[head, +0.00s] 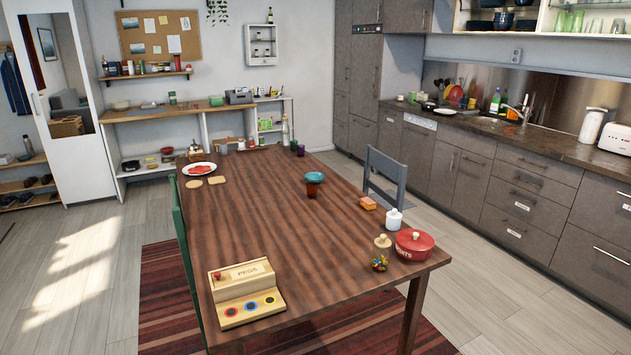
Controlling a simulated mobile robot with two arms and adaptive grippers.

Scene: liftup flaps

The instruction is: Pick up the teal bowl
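A small teal bowl (314,177) is near the middle of the long brown wooden table (285,215). It seems to rest on top of a reddish-brown cup-like object (313,189), whose upper part is hidden by the bowl. Neither of my grippers shows in the head view.
A wooden pegs box (243,280) is at the near left; a red lidded pot (413,243), candy jar (380,262), white jar (394,218) and orange block (368,203) are at the right. A plate (186,170) and dark cups lie farther back. A grey chair (386,166) stands at the right edge.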

